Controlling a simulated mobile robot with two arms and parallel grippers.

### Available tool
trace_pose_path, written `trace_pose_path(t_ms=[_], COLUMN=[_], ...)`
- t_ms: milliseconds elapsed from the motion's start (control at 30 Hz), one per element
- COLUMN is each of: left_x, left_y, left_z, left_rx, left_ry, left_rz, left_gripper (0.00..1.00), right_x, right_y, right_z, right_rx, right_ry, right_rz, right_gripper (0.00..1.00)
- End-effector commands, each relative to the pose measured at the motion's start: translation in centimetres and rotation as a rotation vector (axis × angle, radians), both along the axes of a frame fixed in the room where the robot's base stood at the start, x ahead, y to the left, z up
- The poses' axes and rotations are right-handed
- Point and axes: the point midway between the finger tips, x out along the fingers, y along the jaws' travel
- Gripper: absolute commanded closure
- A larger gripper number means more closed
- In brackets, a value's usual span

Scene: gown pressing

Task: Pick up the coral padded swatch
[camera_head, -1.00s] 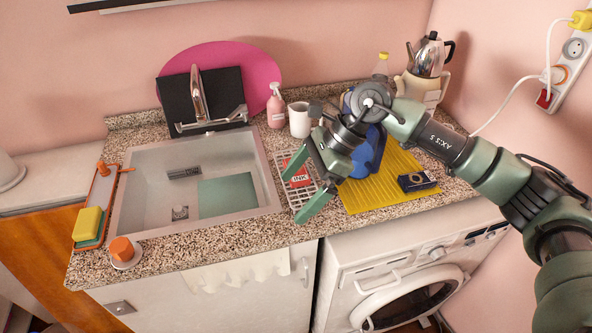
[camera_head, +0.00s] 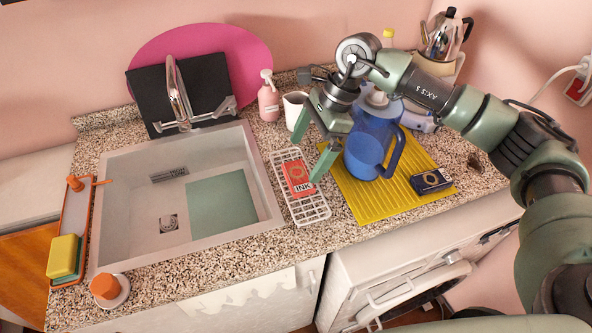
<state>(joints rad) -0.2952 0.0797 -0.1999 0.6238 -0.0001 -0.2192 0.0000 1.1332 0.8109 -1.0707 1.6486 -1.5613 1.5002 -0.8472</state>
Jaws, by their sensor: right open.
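I cannot make out a padded swatch for certain. A red, coral-like flat piece marked INK (camera_head: 298,178) lies in the white wire rack (camera_head: 315,214) right of the sink; whether it is padded cannot be told. An orange rounded piece (camera_head: 104,286) sits on a small white dish (camera_head: 122,297) at the counter's front left. My right gripper (camera_head: 312,148) is open and empty, fingers pointing down above the rack's back right, close to the red piece but apparently apart from it. My left gripper is out of view.
A blue pitcher (camera_head: 366,153) stands on a yellow ribbed mat (camera_head: 350,195), close to the gripper's right, with a dark box (camera_head: 431,181). A white mug (camera_head: 294,108) and pink soap bottle (camera_head: 268,100) stand behind. The sink (camera_head: 150,215) lies left.

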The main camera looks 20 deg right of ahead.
Motion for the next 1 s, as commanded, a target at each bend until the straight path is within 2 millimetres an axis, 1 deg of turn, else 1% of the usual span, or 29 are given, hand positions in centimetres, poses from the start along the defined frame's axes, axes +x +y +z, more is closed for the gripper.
trace_pose_path(t_ms=[33, 100, 233, 300, 400, 500, 667, 700, 767, 800, 867, 900, 1000], left_x=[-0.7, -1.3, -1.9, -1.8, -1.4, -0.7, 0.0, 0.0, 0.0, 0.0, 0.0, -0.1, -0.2], left_y=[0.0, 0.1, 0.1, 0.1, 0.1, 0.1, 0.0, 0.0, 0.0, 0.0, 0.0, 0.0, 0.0], left_z=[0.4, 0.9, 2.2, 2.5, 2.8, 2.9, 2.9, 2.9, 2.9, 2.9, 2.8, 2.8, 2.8], left_rx=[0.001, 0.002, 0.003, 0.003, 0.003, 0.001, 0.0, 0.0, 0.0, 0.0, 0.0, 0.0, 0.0], left_ry=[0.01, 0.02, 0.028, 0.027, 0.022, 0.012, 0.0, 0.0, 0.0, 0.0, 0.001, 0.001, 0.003], left_rz=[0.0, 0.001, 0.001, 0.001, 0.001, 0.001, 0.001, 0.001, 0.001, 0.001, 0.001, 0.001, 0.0], left_gripper=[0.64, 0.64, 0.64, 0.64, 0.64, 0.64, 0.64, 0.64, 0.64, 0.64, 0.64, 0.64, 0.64], right_x=[-0.1, -0.2, -0.4, -0.4, -0.4, -0.3, -0.3, -0.3, -0.3, -0.3, -0.3, -0.3, -0.3], right_y=[0.2, 0.4, 0.8, 1.2, 1.6, 1.7, 1.7, 1.7, 1.7, 1.7, 1.7, 1.7, 1.7], right_z=[-0.4, -1.0, -2.8, -3.9, -5.0, -5.5, -5.6, -5.6, -5.6, -5.5, -5.5, -5.5, -5.5], right_rx=[-0.001, 0.0, 0.0, 0.0, 0.001, 0.0, 0.0, 0.0, 0.0, 0.0, 0.0, 0.0, 0.0], right_ry=[0.003, 0.003, 0.005, 0.003, 0.002, -0.001, -0.001, -0.001, -0.001, -0.001, -0.001, -0.001, -0.001], right_rz=[0.001, 0.001, 0.0, 0.001, 0.001, 0.001, 0.001, 0.001, 0.001, 0.001, 0.001, 0.001, 0.001], right_gripper=[0.0, 0.0, 0.0, 0.0, 0.0, 0.0, 0.0, 0.03, 0.19, 0.31, 0.47, 0.53, 0.53])
